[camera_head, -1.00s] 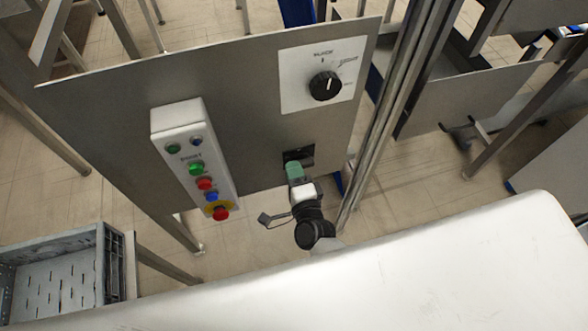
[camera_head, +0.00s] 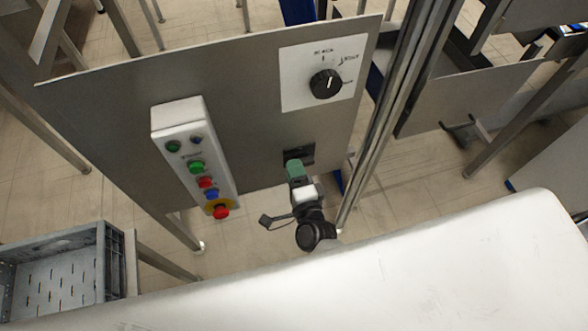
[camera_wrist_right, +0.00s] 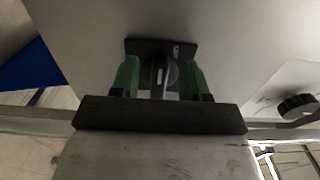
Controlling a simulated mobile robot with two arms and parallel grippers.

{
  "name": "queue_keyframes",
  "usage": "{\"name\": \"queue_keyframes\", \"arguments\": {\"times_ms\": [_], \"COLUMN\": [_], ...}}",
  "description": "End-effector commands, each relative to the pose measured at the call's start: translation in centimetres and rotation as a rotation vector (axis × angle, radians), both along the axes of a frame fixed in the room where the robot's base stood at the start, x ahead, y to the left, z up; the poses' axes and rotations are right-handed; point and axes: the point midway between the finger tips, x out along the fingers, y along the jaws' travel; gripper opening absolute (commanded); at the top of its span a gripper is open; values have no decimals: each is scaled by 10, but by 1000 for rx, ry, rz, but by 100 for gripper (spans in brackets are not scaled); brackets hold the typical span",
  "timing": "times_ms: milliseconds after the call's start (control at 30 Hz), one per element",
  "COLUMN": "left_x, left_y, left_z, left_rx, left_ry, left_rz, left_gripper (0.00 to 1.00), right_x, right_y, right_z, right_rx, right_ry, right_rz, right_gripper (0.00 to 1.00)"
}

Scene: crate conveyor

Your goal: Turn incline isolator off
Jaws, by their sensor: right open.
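The incline isolator is a small black plate (camera_head: 305,153) low on the grey panel, mostly hidden behind my right gripper in the head view. In the right wrist view its black plate (camera_wrist_right: 160,46) carries a round dark knob with a pale upright bar (camera_wrist_right: 160,76). My right gripper (camera_head: 294,164) is up at the isolator. In the right wrist view my right gripper (camera_wrist_right: 160,80) is open, with one green finger on each side of the knob. I cannot tell whether the fingers touch it. My left gripper is not in view.
Above is a white plate with a black rotary selector (camera_head: 325,84). Left is a white button box (camera_head: 195,155) with several coloured buttons and a red emergency stop (camera_head: 221,212). A metal post (camera_head: 385,120) stands close right of the panel. A grey crate (camera_head: 103,265) is lower left.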

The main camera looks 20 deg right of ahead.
Motion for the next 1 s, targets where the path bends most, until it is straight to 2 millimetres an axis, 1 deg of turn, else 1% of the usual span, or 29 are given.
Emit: {"name": "queue_keyframes", "arguments": {"times_ms": [300, 400, 500, 600, 700, 1000], "left_x": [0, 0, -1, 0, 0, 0], "left_y": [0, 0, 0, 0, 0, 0], "left_z": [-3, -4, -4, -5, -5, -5], "left_rx": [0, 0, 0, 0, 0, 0], "left_ry": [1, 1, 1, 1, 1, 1], "left_rz": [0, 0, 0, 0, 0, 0], "left_gripper": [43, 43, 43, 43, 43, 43], "right_x": [-63, -80, -92, -99, -101, -101], "right_y": [-2, -3, -3, -3, -3, -3], "right_z": [-2, -2, -1, -1, 0, 0], "right_rx": [-1, -1, 0, 0, 1, 0], "right_ry": [5, 4, 3, 2, 2, 2], "right_rz": [2, 2, 1, 1, 1, 1], "right_gripper": [46, 46, 46, 46, 46, 46]}}
